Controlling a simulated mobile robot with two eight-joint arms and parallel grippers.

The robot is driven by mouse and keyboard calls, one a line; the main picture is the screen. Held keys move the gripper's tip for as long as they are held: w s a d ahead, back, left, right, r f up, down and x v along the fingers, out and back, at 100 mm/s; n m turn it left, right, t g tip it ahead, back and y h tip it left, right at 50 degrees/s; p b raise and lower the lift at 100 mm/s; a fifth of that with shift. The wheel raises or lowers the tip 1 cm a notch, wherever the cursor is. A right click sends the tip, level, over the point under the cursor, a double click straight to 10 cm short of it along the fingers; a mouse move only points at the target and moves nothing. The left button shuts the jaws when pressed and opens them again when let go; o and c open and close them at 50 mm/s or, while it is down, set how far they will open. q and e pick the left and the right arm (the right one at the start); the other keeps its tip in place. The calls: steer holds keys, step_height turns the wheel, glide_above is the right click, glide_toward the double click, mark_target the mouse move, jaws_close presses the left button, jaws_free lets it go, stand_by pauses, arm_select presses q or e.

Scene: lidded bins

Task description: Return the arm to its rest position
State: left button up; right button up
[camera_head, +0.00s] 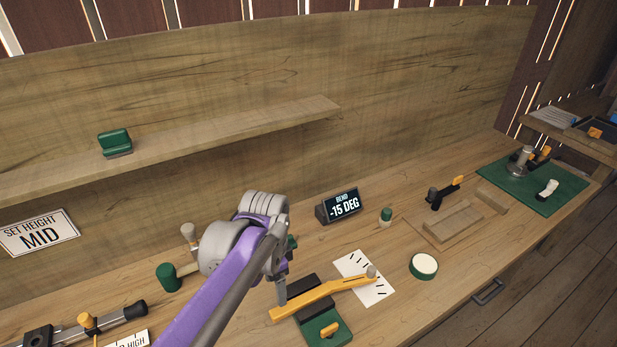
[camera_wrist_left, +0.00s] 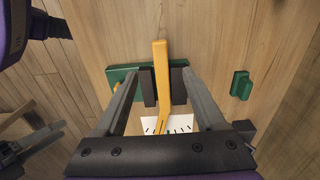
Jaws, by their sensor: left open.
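My left arm comes in from the lower left in the head view. My left gripper (camera_head: 283,290) is partly hidden by its own wrist and is near the left part of a bent yellow bar (camera_head: 345,286). In the left wrist view the two fingers of my left gripper (camera_wrist_left: 161,72) are apart, and the yellow bar (camera_wrist_left: 162,75) runs between them with a gap on each side. The bar lies over a black and green base (camera_head: 325,329).
A display (camera_head: 342,205) reads "BEND -15 DEG". A shelf (camera_head: 230,130) runs above.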

arm_select(q)
steer(key=shift+s, duration=0.1)
steer(key=s+a+f+n+t+p, duration=0.1)
steer(key=s+a+f+n+t, duration=0.1)
steer(key=s+n, duration=0.3)
steer(key=s+a+f+n+t, duration=0.2)
steer(key=s+n, duration=0.4)
steer(key=s, duration=0.3)
steer(key=a+t, duration=0.1)
steer(key=a, duration=0.1)
steer(key=shift+a+f+p, duration=0.25)
steer(key=shift+a+p, duration=0.05)
steer(key=shift+p, duration=0.05)
arm_select(e)
steer(key=shift+w+r, duration=0.2)
steer(key=shift+r, duration=0.35)
steer(key=shift+w+r, duration=0.15)
steer(key=shift+r, duration=0.4)
